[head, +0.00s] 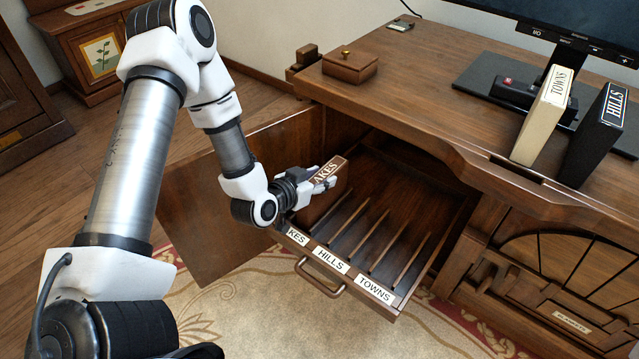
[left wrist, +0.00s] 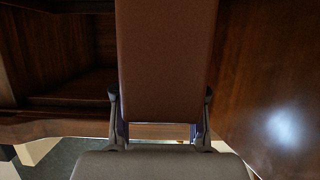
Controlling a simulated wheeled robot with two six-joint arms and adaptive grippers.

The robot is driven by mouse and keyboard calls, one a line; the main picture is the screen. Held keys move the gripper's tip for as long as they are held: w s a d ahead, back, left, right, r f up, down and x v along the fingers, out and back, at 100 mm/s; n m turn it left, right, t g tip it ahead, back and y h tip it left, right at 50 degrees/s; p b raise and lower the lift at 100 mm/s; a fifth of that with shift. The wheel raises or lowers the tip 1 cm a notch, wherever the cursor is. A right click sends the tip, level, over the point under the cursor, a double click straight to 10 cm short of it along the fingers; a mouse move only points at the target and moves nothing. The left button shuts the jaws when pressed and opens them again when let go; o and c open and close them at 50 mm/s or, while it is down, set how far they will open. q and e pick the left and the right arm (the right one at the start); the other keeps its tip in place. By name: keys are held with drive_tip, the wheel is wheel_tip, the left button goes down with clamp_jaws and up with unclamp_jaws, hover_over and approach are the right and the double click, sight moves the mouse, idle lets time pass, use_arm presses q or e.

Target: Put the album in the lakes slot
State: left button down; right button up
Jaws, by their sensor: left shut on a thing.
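The brown album (head: 318,206), its spine marked LAKES with the first letter covered, stands upright at the left end of the pulled-out drawer. My left gripper (head: 324,180) is shut on it near the top. In the left wrist view, the album (left wrist: 165,60) fills the middle between the two fingers (left wrist: 160,118). The lakes slot is the leftmost one, its label (head: 297,237) partly hidden by my gripper. The album is over or in that slot; whether its base touches the drawer floor is hidden. My right gripper is out of view.
The drawer's hills label (head: 331,260) and towns label (head: 374,289) mark empty slots between thin dividers. An open cabinet door (head: 215,190) stands left of the drawer. On the desk are a cream TOWNS album (head: 540,120), a black HILLS album (head: 592,140) and a wooden box (head: 350,67).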

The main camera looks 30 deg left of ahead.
use_arm(q)
drive_tip(key=shift+f, duration=0.25)
drive_tip(key=c, duration=0.7)
unclamp_jaws()
drive_tip(key=shift+o, duration=0.2)
drive_tip(key=shift+r, duration=0.15)
